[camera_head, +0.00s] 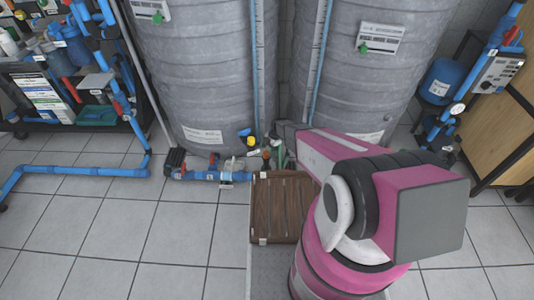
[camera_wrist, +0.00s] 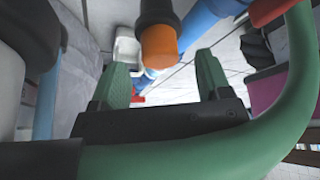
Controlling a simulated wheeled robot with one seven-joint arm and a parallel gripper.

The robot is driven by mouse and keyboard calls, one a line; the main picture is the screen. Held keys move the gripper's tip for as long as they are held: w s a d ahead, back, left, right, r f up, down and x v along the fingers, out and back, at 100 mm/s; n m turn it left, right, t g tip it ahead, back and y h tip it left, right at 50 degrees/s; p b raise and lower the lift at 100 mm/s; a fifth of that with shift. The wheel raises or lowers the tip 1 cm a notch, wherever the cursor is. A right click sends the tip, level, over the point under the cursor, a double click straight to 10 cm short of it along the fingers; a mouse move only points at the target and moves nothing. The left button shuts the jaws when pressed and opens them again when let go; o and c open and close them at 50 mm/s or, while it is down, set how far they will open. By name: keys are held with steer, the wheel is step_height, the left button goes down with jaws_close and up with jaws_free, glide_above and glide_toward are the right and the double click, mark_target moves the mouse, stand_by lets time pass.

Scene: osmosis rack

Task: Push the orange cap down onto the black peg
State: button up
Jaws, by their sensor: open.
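The orange cap (camera_wrist: 160,47) shows near the top middle of the wrist view. It meets the end of the black peg (camera_wrist: 157,12), which runs out of the top edge; how far the cap sits on the peg I cannot tell. My gripper (camera_wrist: 162,66) has two green fingers spread wide, with nothing held. The cap appears between and beyond the fingertips, with no visible contact.
A thick green hose (camera_wrist: 270,115) curves close across the right and bottom of the wrist view. Blue pipes (camera_head: 225,177) and fittings run at the foot of two grey tanks (camera_head: 195,80). A brown slatted box (camera_head: 277,205) stands in front.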

steer(key=v, duration=0.8)
steer(key=shift+r, duration=0.1)
steer(key=s+d+r+m+h, duration=0.1)
steer(key=s+d+r+m, duration=0.4)
steer(key=r, duration=0.5)
steer(key=s+d+r+m+t+h, duration=0.1)
steer(key=s+d+r+m, duration=0.4)
steer(key=s+r+m, duration=0.4)
steer(key=s+d+r+m+t+h, duration=0.1)
steer(key=s+d+r+m, duration=0.4)
steer(key=r+m, duration=0.5)
step_height(320, 180, up, 3)
steer(key=shift+s+f+h, duration=0.2)
steer(key=shift+s+h, duration=0.3)
steer(key=shift+s, duration=0.5)
